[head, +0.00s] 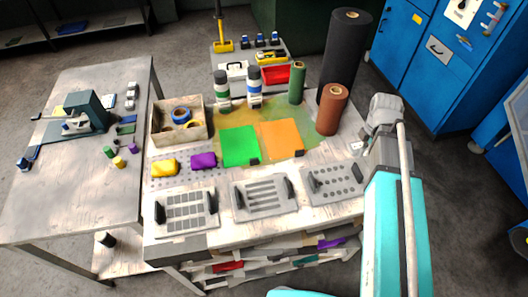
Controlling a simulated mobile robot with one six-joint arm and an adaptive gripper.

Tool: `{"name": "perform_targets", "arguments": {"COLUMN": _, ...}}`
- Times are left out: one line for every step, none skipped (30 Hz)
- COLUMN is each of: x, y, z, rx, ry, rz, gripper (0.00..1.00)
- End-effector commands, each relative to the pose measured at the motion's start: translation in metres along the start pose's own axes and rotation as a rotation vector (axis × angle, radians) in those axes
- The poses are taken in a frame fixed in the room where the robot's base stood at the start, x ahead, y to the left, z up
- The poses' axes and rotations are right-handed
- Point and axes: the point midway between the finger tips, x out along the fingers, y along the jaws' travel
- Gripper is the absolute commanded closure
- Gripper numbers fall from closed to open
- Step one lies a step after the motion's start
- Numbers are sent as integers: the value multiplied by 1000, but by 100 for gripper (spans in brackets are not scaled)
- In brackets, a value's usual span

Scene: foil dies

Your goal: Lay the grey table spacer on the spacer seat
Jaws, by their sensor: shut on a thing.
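My turquoise and grey arm rises along the right side of the picture, its grey joint beside the table's right edge. I cannot make out my gripper or anything held in it. I cannot pick out the grey table spacer or the spacer seat with certainty. Three grey dies with black handles lie along the front of the middle table (222,236): one with square openings (187,223), one with long slots (263,208) and one with round holes (333,194). My arm hides part of the table's right side.
A wooden box of tape rolls (165,128), a green sheet (240,146), an orange sheet (282,139), bottles and upright rolls, including a brown one (332,110), crowd the table. A side table with a press (86,116) stands left. Blue cabinets (420,50) stand right.

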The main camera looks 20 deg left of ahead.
Motion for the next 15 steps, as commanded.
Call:
{"name": "perform_targets", "arguments": {"x": 0, "y": 0, "z": 0, "rx": 0, "ry": 0, "rz": 0, "gripper": 100}}
{"name": "perform_targets", "arguments": {"x": 0, "y": 0, "z": 0, "rx": 0, "ry": 0, "rz": 0, "gripper": 100}}
{"name": "perform_targets", "arguments": {"x": 0, "y": 0, "z": 0, "rx": 1, "ry": 0, "rz": 0, "gripper": 100}}
{"name": "perform_targets", "arguments": {"x": 0, "y": 0, "z": 0, "rx": 1, "ry": 0, "rz": 0, "gripper": 100}}
{"name": "perform_targets", "arguments": {"x": 0, "y": 0, "z": 0, "rx": 1, "ry": 0, "rz": 0, "gripper": 100}}
{"name": "perform_targets", "arguments": {"x": 0, "y": 0, "z": 0, "rx": 1, "ry": 0, "rz": 0, "gripper": 100}}
{"name": "perform_targets", "arguments": {"x": 0, "y": 0, "z": 0, "rx": 1, "ry": 0, "rz": 0, "gripper": 100}}
{"name": "perform_targets", "arguments": {"x": 0, "y": 0, "z": 0, "rx": 1, "ry": 0, "rz": 0, "gripper": 100}}
{"name": "perform_targets", "arguments": {"x": 1, "y": 1, "z": 0, "rx": 1, "ry": 0, "rz": 0, "gripper": 100}}
{"name": "perform_targets", "arguments": {"x": 1, "y": 2, "z": 0, "rx": 1, "ry": 0, "rz": 0, "gripper": 100}}
{"name": "perform_targets", "arguments": {"x": 2, "y": 4, "z": 1, "rx": 1, "ry": 0, "rz": 0, "gripper": 100}}
{"name": "perform_targets", "arguments": {"x": 3, "y": 6, "z": 1, "rx": 1, "ry": 0, "rz": 0, "gripper": 100}}
{"name": "perform_targets", "arguments": {"x": 4, "y": 8, "z": 2, "rx": 1, "ry": 0, "rz": 0, "gripper": 100}}
{"name": "perform_targets", "arguments": {"x": 6, "y": 11, "z": 3, "rx": 1, "ry": 0, "rz": 0, "gripper": 100}}
{"name": "perform_targets", "arguments": {"x": 8, "y": 16, "z": 4, "rx": 0, "ry": 0, "rz": 0, "gripper": 100}}
